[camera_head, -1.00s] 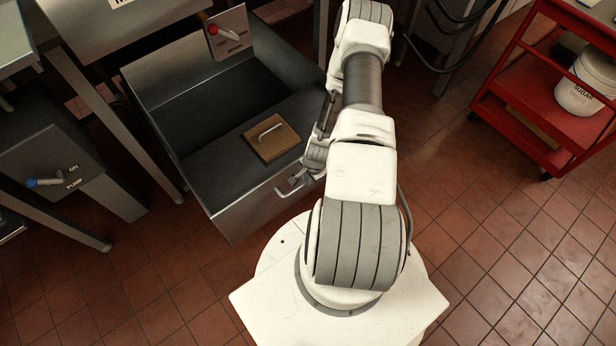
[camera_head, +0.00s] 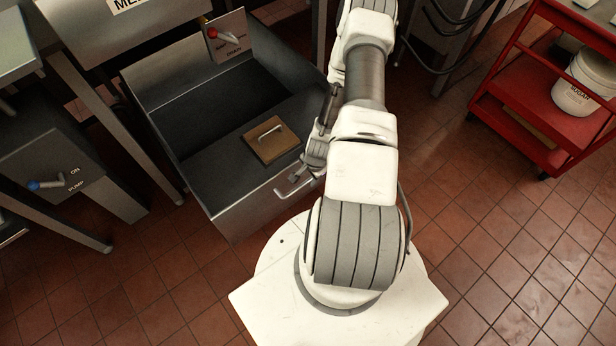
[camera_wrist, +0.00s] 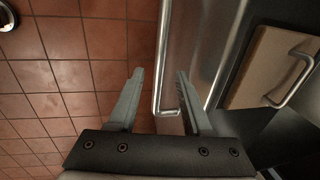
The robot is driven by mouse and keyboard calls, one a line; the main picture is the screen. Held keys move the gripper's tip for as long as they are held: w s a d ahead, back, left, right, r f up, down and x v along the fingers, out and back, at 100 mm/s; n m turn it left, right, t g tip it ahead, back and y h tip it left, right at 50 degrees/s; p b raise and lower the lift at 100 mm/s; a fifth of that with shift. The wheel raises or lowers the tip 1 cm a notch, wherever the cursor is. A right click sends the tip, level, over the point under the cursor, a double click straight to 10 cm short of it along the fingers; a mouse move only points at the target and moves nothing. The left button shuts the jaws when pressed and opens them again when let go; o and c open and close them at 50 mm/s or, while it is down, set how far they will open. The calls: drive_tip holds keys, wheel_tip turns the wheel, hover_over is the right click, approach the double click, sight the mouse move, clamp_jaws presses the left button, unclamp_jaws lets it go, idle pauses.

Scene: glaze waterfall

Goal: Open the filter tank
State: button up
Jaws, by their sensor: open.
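The filter tank (camera_head: 262,212) is a deep grey metal drawer, its top uncovered and its dark inside in view, left of my arm. A bent metal bar handle (camera_head: 289,190) stands out from its front. My gripper (camera_wrist: 159,76) is open near this handle; in the wrist view the handle bar (camera_wrist: 164,60) runs between the two spread fingers, with a gap to the left finger. Contact with the right finger cannot be told. In the head view the gripper is partly hidden by my arm.
A brown board with a metal handle (camera_head: 257,150) is in the tank. A red-tipped lever (camera_head: 222,35) stands behind it, and a blue-tipped pump lever (camera_head: 45,184) is at left. A red cart (camera_head: 520,115) with a white bucket (camera_head: 577,97) stands right. Tiled floor at lower right is clear.

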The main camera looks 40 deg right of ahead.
wheel_tip(320, 180, up, 14)
drive_tip(key=s+p, duration=0.2)
drive_tip(key=p, duration=0.1)
drive_tip(key=shift+s+f+p, duration=0.2)
drive_tip(key=shift+s+p, duration=0.15)
